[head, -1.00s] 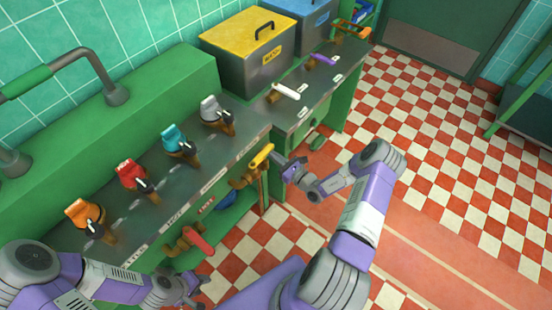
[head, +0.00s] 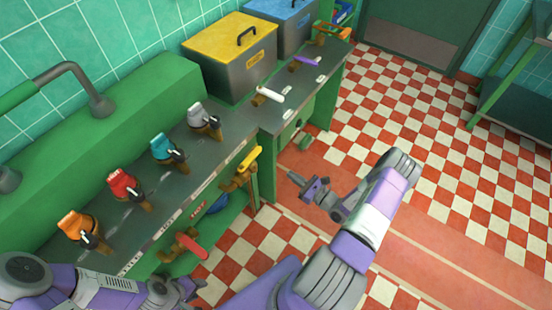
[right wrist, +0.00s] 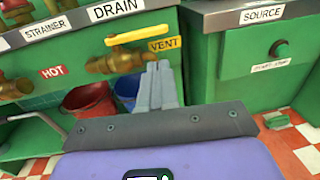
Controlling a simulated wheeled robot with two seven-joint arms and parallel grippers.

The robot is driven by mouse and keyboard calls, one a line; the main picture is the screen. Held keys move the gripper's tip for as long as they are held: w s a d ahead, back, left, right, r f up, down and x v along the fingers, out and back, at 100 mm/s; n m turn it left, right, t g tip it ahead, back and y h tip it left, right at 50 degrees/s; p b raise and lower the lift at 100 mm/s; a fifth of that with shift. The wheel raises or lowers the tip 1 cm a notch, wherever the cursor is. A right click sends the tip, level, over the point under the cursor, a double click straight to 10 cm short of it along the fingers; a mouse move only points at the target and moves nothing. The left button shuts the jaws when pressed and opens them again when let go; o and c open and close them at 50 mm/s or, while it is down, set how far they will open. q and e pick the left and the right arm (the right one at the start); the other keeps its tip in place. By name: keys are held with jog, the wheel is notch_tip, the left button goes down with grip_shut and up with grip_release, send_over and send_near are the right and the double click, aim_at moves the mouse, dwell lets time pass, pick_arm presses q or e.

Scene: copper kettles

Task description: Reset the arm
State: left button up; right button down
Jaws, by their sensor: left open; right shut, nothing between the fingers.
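My right gripper (head: 296,180) is shut and empty, held over the floor in front of the counter, apart from the yellow vent lever (head: 249,160). In the right wrist view its closed fingers (right wrist: 158,85) point towards the pipe below the yellow lever (right wrist: 137,35), which lies roughly level beside the VENT label. My left gripper (head: 194,288) is open and empty at the lower left, near the red-handled valve (head: 189,246), and its arm partly leaves the picture.
Orange (head: 78,224), red (head: 122,184), teal (head: 164,148) and grey (head: 202,115) levers line the counter. A yellow-lidded bin (head: 230,62) and a blue-lidded bin (head: 288,25) stand behind. Red (right wrist: 88,105) and blue (right wrist: 128,92) buckets sit underneath. The checkered floor at right is clear.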

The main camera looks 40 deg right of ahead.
jog(key=shift+s, duration=0.1)
jog(key=s+a+f+n+g+y, duration=0.15)
jog(key=a+n+g+y, duration=0.3)
jog(key=a, duration=0.55)
jog(key=s+a+f+n+g+y, duration=0.15)
jog(key=a+n+g+y, duration=0.35)
jog(key=a, duration=0.5)
jog(key=s+a+f+n+g+h, duration=0.3)
jog(key=s+a+n+g+h, duration=0.4)
jog(key=s+n+g, duration=0.6)
jog(key=w+n+t, duration=0.1)
jog(key=n, duration=0.1)
jog(key=w+a+n+t+h, duration=0.1)
jog(key=w+n+t, duration=0.1)
jog(key=n, duration=0.1)
jog(key=w+a+r+n+t+h, duration=0.1)
jog(key=n+t, duration=0.1)
jog(key=n, duration=0.1)
jog(key=shift+w+t, duration=0.25)
